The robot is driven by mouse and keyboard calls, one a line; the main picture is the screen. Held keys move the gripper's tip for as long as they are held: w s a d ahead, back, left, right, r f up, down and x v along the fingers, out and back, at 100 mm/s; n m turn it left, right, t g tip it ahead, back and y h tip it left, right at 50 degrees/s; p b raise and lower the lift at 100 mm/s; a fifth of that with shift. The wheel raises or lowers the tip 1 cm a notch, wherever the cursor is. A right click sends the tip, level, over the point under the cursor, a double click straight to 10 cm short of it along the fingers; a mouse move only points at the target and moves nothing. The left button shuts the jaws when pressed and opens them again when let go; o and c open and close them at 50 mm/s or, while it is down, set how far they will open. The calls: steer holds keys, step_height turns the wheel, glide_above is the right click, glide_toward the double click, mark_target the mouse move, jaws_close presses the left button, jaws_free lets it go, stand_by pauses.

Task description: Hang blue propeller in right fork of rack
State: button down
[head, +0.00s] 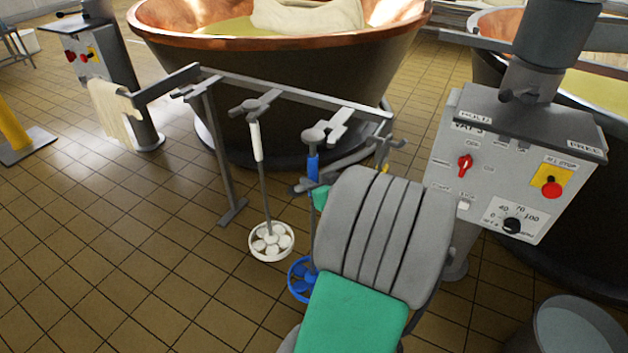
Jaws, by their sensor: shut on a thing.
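The blue propeller (313,168) is upright, with a grey knob on top, a blue grip and a blue ringed wheel (299,281) low near the floor. My gripper (316,182) is shut on its shaft near the blue grip, and my grey and green arm hides much of the gripper and shaft. The grey rack (290,92) has short forks along its bar. The blue propeller's knob is close to the front of one fork (335,122); I cannot tell whether it rests in it. A white propeller (257,142) hangs in the fork to its left.
A copper vat (270,75) stands right behind the rack. A control box (515,165) stands at right, a grey bucket (575,328) at lower right. A small yellow part (384,152) shows beside my arm. A cloth (113,108) hangs at left.

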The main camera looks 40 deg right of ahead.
steer(key=shift+w+d, duration=0.1)
steer(key=shift+d, duration=0.15)
stand_by(0.4)
steer(key=shift+w+d+b, duration=0.3)
steer(key=shift+d+b, duration=0.35)
steer(key=shift+d, duration=0.3)
stand_by(0.3)
steer(key=shift+w+d+b, duration=0.2)
steer(key=shift+d+b, duration=0.1)
steer(key=shift+d, duration=0.25)
steer(key=shift+w+d+b, duration=0.2)
steer(key=shift+d+b, duration=0.05)
steer(key=shift+d, duration=0.3)
steer(key=shift+w+d, duration=0.1)
steer(key=shift+d, duration=0.05)
steer(key=shift+w+d+b, duration=0.25)
steer(key=shift+d+b, duration=0.15)
steer(key=shift+d, duration=0.3)
steer(key=shift+w+d+b, duration=0.2)
steer(key=shift+d+b, duration=0.2)
steer(key=shift+d, duration=0.3)
steer(key=shift+r, duration=0.1)
steer(key=shift+f, duration=0.2)
